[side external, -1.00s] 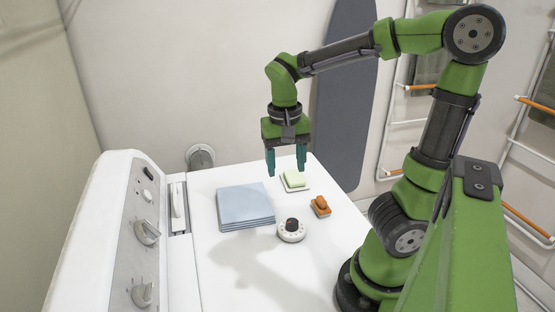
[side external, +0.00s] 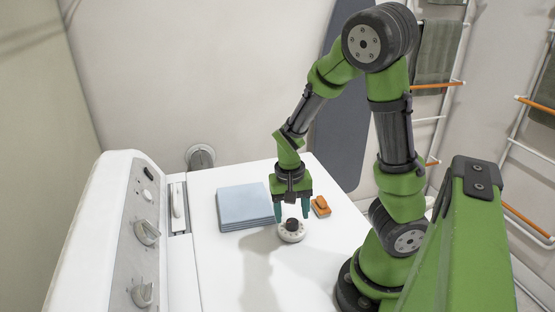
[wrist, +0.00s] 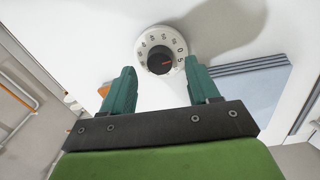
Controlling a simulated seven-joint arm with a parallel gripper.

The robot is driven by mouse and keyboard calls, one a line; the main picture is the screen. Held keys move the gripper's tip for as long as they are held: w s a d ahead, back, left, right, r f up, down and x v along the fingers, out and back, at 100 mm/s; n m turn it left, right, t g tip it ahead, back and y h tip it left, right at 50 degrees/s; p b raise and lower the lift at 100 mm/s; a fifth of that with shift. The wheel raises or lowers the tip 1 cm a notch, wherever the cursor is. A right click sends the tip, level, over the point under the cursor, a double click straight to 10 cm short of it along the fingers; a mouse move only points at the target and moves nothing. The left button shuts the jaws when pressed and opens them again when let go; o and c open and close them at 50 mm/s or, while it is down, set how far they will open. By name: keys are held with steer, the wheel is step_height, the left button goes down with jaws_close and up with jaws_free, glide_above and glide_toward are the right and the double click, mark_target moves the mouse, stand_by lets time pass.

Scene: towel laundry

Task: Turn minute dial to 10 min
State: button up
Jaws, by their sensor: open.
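The minute dial (side external: 291,232) is a round white timer with a black knob, lying on the white machine top. My gripper (side external: 292,216) is open and points down just above and behind the dial. In the wrist view my gripper's teal fingers (wrist: 158,72) are spread, with the dial beyond and between their tips. I cannot tell whether either finger touches the dial.
A folded blue towel stack (side external: 244,207) lies left of the dial. An orange block (side external: 320,206) lies to its right. The machine's control panel (side external: 135,240) rises at the left. The front of the white top (side external: 230,285) is clear.

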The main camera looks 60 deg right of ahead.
steer(key=shift+f, duration=1.15)
steer(key=c, duration=1)
steer(key=shift+c, duration=0.2)
steer(key=m, duration=0.5)
steer(key=shift+d+m, duration=0.1)
steer(key=shift+m, duration=0.2)
steer(key=m, duration=0.6)
steer(key=shift+y, duration=0.3)
